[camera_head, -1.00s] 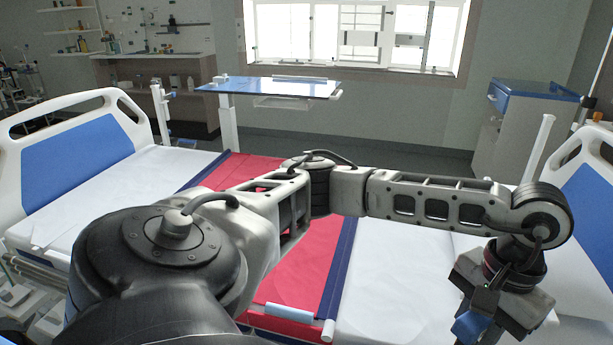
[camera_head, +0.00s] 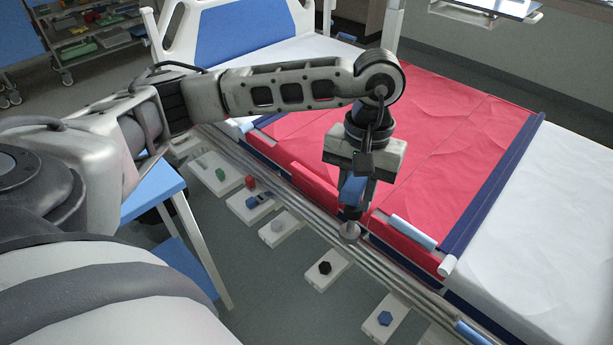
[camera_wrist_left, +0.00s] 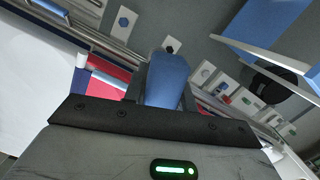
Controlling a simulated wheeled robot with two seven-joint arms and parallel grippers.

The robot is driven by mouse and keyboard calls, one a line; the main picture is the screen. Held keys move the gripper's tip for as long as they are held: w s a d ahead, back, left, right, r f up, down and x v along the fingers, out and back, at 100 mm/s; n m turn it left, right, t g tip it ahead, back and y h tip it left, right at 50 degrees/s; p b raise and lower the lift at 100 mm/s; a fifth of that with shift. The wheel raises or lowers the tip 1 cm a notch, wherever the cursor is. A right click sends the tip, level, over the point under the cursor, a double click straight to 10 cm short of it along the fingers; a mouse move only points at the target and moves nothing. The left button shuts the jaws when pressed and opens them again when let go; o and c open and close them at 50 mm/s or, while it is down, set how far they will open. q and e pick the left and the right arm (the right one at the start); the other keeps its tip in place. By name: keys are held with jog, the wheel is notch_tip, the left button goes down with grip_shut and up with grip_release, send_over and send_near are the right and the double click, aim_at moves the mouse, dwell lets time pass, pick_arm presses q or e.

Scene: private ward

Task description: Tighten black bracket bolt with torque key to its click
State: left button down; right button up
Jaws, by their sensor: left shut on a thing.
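The black bolt (camera_head: 325,268) sits on a white bracket (camera_head: 313,278) beside the bed's side rail. It also shows in the left wrist view (camera_wrist_left: 169,49), just beyond the end of the blue handle. My left gripper (camera_head: 352,205) points down over the near bed edge, up and to the right of the black bolt in the picture. It is shut on the torque key, whose blue handle (camera_head: 351,190) shows between the fingers, also in the wrist view (camera_wrist_left: 167,80). A round grey part (camera_head: 349,231) shows below it, apart from the bolt in the picture. My right gripper is not in view.
A blue bolt (camera_head: 385,318) sits on a bracket further right. More brackets with grey (camera_head: 278,227), blue and red (camera_head: 250,182) parts lie left. The bed rail (camera_head: 300,220) runs alongside. A blue-topped stool or table (camera_head: 152,190) stands under my left arm.

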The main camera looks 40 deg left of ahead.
pick_arm(q)
jog(key=w+a+f+n+b, duration=0.1)
jog(key=a+f+n+b, duration=0.1)
jog(key=f+n+b, duration=0.2)
jog(key=w+a+f+n+b, duration=0.1)
jog(key=a+f+n+b, duration=0.2)
jog(key=f, duration=0.8)
jog(key=shift+a+f+n+t+h+b, duration=0.35)
jog(key=shift+n+b, duration=0.35)
jog(key=shift+b, duration=0.45)
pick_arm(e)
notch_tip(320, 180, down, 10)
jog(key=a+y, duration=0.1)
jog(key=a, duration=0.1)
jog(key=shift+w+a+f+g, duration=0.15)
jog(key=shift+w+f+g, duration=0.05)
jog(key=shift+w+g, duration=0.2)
pick_arm(q)
jog(key=shift+r, duration=0.1)
jog(key=shift+d+f+b, duration=0.15)
jog(key=shift+f+b, duration=1.95)
jog(key=shift+f, duration=0.15)
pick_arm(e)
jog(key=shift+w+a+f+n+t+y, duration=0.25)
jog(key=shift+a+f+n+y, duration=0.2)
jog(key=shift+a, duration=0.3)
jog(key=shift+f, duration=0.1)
